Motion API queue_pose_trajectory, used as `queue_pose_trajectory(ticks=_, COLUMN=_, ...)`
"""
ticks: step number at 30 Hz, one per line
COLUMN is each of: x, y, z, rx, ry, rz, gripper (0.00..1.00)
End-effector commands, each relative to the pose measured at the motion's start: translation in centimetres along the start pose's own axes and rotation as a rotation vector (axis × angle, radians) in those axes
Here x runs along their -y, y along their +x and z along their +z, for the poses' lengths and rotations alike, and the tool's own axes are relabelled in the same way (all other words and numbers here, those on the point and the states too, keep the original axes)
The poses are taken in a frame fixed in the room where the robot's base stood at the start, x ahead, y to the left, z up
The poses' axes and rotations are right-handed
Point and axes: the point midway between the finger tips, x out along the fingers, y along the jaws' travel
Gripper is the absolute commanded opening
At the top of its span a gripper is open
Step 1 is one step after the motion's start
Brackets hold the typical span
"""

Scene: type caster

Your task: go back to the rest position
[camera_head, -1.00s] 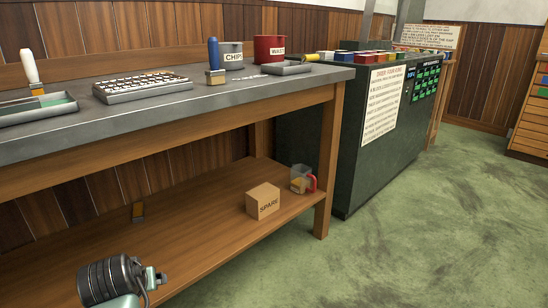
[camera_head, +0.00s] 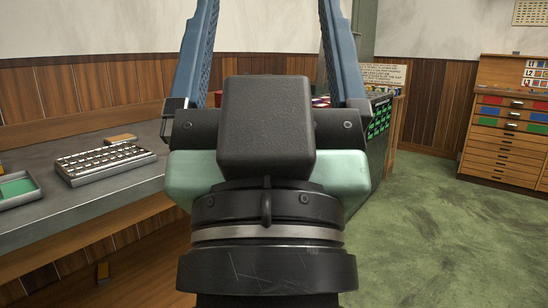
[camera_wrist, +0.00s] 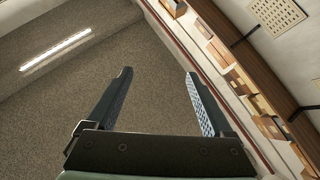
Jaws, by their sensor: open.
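My gripper (camera_head: 267,12) stands large and upright in the middle of the head view, close to the camera. Its two blue ridged fingers are wide apart and run up to the top edge. The wrist view also shows my gripper (camera_wrist: 158,73) open, with nothing between the fingers. Behind it in the wrist view are a speckled ceiling (camera_wrist: 130,45) and a lit strip lamp (camera_wrist: 56,50). My gripper touches nothing that I can see.
The grey workbench (camera_head: 95,205) is at left, with a type tray (camera_head: 105,163) and a green-lined tray (camera_head: 16,188). My gripper hides much of the bench and the dark green machine (camera_head: 378,160). A drawer cabinet (camera_head: 505,125) stands at right. Green floor (camera_head: 440,230) is clear there.

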Motion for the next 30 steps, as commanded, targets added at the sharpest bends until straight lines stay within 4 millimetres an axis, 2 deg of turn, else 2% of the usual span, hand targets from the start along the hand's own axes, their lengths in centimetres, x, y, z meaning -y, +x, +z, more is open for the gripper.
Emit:
queue_pose_trajectory(ticks=1, x=-0.8, y=1.0, z=-3.5, rx=-0.049, ry=-0.019, rz=0.015, gripper=0.86)
queue_pose_trajectory(ticks=3, x=-0.5, y=3.2, z=-4.8, rx=-0.034, ry=-0.012, rz=0.009, gripper=0.86)
queue_pose_trajectory(ticks=30, x=-0.3, y=22.6, z=-24.0, rx=-0.028, ry=-0.008, rz=0.005, gripper=0.86)
